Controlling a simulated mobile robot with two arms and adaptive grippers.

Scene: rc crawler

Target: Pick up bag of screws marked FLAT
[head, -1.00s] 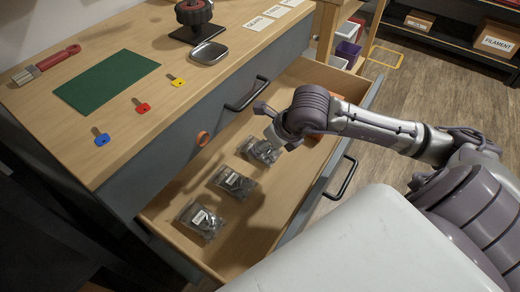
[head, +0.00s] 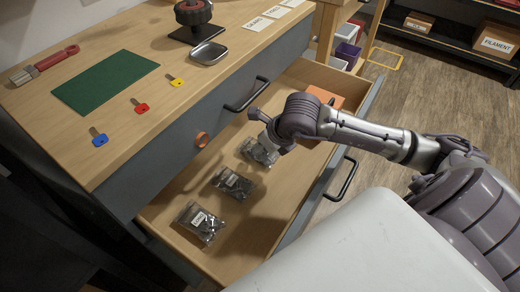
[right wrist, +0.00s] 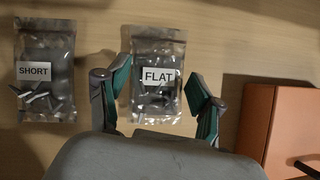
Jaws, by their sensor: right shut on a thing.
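The clear bag of screws marked FLAT (right wrist: 157,77) lies in the open drawer. In the head view it is the farthest of three bags (head: 260,151), partly hidden by my gripper. My right gripper (right wrist: 156,103) has one finger on each side of the bag's lower part and is shut on it. It also shows in the head view (head: 268,131), low over the bag. The bag still looks flat on the drawer floor. My left gripper is not in view.
A bag marked SHORT (right wrist: 45,72) lies left of the FLAT bag. The nearest bag (head: 200,222) has a label I cannot read. An orange box (right wrist: 284,128) lies right of my gripper. The drawer's front wall (head: 322,190) and the cabinet bound the space.

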